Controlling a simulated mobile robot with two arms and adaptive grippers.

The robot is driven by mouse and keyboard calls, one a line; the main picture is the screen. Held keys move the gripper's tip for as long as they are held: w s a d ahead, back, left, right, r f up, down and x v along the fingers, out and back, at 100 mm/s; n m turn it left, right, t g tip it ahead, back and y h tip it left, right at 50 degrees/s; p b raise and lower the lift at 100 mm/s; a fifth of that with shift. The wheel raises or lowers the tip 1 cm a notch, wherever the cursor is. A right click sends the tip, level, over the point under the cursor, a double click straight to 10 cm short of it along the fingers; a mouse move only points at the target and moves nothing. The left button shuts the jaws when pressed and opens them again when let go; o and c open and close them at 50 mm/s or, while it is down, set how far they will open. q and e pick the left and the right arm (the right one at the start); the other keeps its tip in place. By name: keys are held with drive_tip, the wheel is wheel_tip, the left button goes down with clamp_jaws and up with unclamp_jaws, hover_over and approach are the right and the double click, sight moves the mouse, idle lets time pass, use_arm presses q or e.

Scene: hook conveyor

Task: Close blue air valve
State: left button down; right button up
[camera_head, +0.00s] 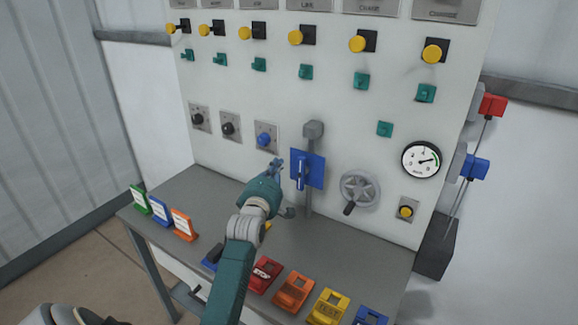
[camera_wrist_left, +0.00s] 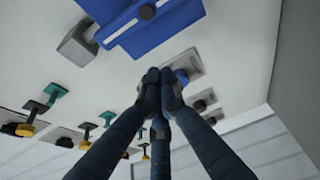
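The blue air valve (camera_head: 315,171) is a blue plate with a blue lever on a grey vertical pipe, mounted on the white panel. Its lever (camera_head: 301,174) stands upright in the head view. In the wrist view the blue plate (camera_wrist_left: 160,35) is at the top, with its lever (camera_wrist_left: 146,12) cut by the frame edge. My left gripper (camera_head: 276,165) is just left of the valve, in front of the panel. In the wrist view its dark fingers (camera_wrist_left: 165,76) meet at the tips, with nothing visible between them. Contact with the lever is not visible. My right gripper is not in view.
A blue knob (camera_head: 265,138) is left of the valve. A handwheel (camera_head: 360,191) and pressure gauge (camera_head: 421,160) are to its right. Yellow knobs line the panel's top. Coloured lockout tags, including an orange one (camera_head: 293,291), lie on the grey shelf (camera_head: 340,260) below.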

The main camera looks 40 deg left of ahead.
sight(301, 174)
use_arm(q)
drive_tip(key=d+p, duration=0.1)
drive_tip(key=w+d, duration=0.1)
drive_tip(key=d, duration=0.1)
drive_tip(key=shift+w+d+f+p, duration=0.1)
drive_tip(key=shift+d+p, duration=0.15)
drive_tip(key=shift+p, duration=0.1)
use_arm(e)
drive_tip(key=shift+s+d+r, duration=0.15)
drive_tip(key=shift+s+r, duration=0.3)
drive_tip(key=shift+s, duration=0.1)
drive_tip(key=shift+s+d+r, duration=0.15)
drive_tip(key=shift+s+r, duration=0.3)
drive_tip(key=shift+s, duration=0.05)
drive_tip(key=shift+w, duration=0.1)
use_arm(q)
drive_tip(key=shift+d+m, duration=0.15)
drive_tip(key=shift+m, duration=0.25)
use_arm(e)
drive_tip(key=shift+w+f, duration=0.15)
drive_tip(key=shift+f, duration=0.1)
